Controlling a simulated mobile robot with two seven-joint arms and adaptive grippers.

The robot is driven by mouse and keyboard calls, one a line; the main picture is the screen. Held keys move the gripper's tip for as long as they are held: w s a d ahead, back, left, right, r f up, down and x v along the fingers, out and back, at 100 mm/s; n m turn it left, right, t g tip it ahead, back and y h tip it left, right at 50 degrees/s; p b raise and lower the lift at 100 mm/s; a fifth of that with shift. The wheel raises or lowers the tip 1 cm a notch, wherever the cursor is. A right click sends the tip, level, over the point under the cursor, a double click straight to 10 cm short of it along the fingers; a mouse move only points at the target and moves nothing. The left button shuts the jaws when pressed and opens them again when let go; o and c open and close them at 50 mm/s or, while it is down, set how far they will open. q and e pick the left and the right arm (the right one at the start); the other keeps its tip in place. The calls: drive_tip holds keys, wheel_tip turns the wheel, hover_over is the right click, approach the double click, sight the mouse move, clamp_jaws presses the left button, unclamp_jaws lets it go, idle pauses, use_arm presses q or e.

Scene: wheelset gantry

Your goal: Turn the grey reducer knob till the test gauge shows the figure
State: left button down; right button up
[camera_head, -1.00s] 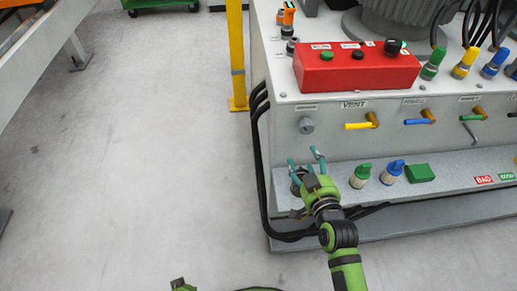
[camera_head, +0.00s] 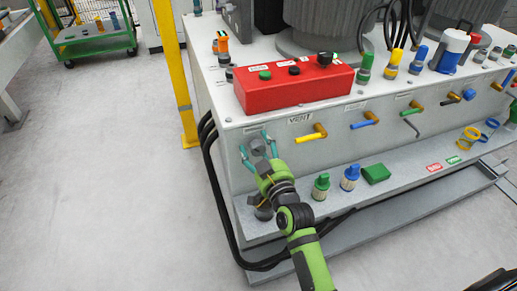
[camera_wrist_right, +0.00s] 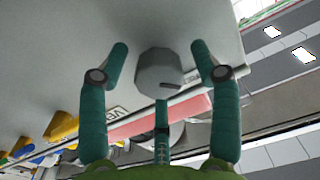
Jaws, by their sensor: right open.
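The grey knob (camera_head: 258,147) sits on the front face of the grey cabinet, left of the VENT label. It fills the middle of the right wrist view (camera_wrist_right: 157,70), with a dark mark on its rim. My right gripper (camera_head: 255,144) is open, its teal fingers on either side of the knob. In the wrist view, gaps show between the knob and the fingertips. I cannot make out a test gauge or any reading. My left gripper is out of view.
A red control box (camera_head: 295,86) stands on the cabinet top. Yellow (camera_head: 313,134) and blue (camera_head: 365,121) valve handles are right of the knob. Green (camera_head: 321,186) and blue (camera_head: 349,177) capped fittings stand on the ledge below. A yellow post (camera_head: 175,70) rises to the left; the floor there is clear.

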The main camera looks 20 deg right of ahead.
drive_tip(key=c, duration=1.1)
drive_tip(key=shift+c, duration=0.2)
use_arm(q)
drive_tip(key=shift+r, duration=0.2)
use_arm(e)
drive_tip(key=shift+r, duration=0.15)
